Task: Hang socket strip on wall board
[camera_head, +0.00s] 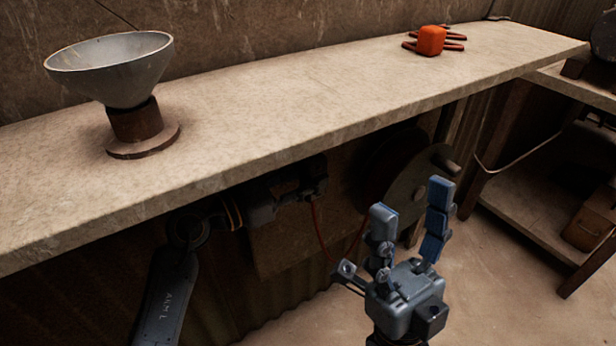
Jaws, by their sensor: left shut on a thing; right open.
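My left gripper (312,178) is dark and partly covered by the front edge of the bench. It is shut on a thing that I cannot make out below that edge. My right gripper (412,222) is open and empty, its two blue-padded fingers pointing up in front of the bench. I cannot make out a socket strip or a wall board for certain. An orange block with prongs (431,40) lies on the bench top, far from both grippers.
The long stone-like bench (290,95) crosses the view. A grey bowl on a brown stand (112,70) stands at its left. A grey wheel with a handle (415,185) is below the bench. A lower shelf (530,200) with a brown box (590,222) stands at the right.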

